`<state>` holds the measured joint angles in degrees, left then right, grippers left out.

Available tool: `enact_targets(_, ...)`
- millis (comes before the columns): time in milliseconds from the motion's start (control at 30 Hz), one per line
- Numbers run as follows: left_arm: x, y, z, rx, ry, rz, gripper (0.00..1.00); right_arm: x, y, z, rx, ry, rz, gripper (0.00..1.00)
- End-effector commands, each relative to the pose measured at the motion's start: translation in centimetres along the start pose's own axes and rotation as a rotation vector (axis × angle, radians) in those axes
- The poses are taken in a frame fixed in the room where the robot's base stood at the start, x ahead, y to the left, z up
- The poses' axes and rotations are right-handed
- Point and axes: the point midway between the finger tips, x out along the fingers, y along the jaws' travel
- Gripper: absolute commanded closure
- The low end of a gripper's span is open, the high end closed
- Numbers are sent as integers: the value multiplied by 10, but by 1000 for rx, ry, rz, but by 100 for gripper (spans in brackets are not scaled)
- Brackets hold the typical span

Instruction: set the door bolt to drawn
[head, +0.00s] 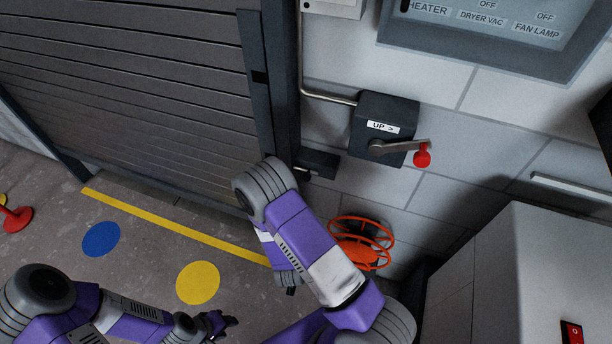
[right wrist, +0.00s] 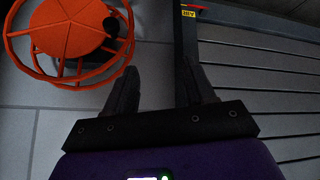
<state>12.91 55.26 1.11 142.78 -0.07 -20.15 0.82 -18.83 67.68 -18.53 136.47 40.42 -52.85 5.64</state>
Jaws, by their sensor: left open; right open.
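The grey slatted door (head: 130,75) fills the left of the head view, with a dark post at its right edge. A dark block (head: 318,163) sits beside the post, partly behind my right arm; I cannot tell if it is the door bolt. In the right wrist view a yellow label (right wrist: 188,14) and a red part (right wrist: 196,7) show at the post's top edge, cut off by the frame. My right gripper (right wrist: 160,85) is open and empty in front of the post; the head view mostly hides it. My left gripper (head: 225,322) is open and empty, low over the floor.
An orange wheel (head: 362,243) is on the wall near my right arm; it also shows in the right wrist view (right wrist: 70,40). A dark box with a red-knobbed lever (head: 395,147) is above it. A pale cabinet (head: 490,260) stands at right.

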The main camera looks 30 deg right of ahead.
Motion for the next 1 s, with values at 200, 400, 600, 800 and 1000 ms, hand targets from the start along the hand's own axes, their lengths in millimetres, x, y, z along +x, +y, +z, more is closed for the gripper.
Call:
enact_targets(200, -13, 5, 0, 1, 1, 0, 57, -50, 13, -118, 37, 583, 181, 46)
enact_targets(400, -16, 6, 0, 1, 2, 1, 57, -93, 13, -163, 73, 854, 236, 46)
enact_targets(600, -14, 6, 0, 1, 2, 1, 57, -88, 18, -182, 82, 891, 247, 46)
enact_targets(800, -12, 5, 0, 1, 2, 1, 57, -68, 26, -206, 82, 889, 247, 46)
enact_targets(1000, -10, 4, 0, 1, 2, 1, 57, -56, 31, -221, 81, 886, 245, 46)
